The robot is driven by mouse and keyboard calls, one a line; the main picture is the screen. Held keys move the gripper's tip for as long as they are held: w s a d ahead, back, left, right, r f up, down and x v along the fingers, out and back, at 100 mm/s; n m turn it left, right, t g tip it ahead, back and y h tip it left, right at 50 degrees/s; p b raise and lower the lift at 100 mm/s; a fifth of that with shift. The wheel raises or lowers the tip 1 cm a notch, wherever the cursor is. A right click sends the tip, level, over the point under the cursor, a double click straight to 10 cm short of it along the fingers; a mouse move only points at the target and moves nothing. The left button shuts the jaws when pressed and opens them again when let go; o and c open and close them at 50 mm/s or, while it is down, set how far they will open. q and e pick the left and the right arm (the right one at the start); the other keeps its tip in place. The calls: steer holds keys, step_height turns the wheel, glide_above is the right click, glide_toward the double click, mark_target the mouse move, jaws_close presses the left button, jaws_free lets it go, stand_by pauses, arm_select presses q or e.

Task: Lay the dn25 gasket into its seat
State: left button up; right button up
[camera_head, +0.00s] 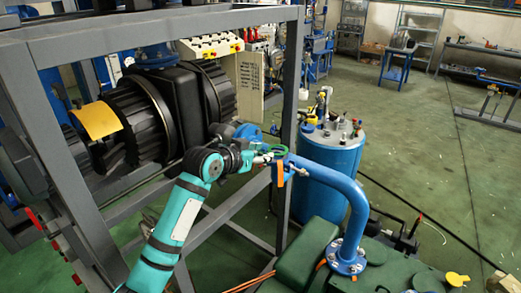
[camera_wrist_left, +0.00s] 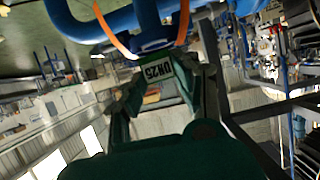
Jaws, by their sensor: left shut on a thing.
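The dn25 gasket (camera_head: 281,148) shows in the head view as a small green ring at the upper end of the blue pipe (camera_head: 345,190). My left gripper (camera_head: 267,156) reaches in from the left and is shut on it. In the left wrist view, a pale tag lettered DN25 with a green edge, part of the gasket (camera_wrist_left: 158,72), sits between the fingers of my left gripper (camera_wrist_left: 165,88). The blue pipe (camera_wrist_left: 140,20) is just beyond it. The seat is hidden, and I cannot tell whether the gasket touches it. My right gripper is not in view.
An orange strip (camera_head: 280,174) hangs by the pipe end. A blue tank (camera_head: 328,165) with fittings on its lid stands behind the pipe. A grey steel frame (camera_head: 292,90) rises close to my left arm. A green machine (camera_head: 315,245) fills the lower right. Open floor lies at right.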

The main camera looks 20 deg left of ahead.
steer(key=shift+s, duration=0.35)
arm_select(q)
steer(key=shift+s+a, duration=0.1)
steer(key=shift+s, duration=0.1)
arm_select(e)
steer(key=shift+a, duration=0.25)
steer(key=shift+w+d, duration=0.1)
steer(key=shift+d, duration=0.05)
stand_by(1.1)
arm_select(q)
steer(key=shift+f+b, duration=0.3)
steer(key=shift+f, duration=0.55)
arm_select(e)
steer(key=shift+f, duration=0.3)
arm_select(q)
steer(key=o, duration=1)
steer(key=v, duration=1.2)
steer(key=shift+d, duration=0.25)
steer(key=shift+f, duration=0.1)
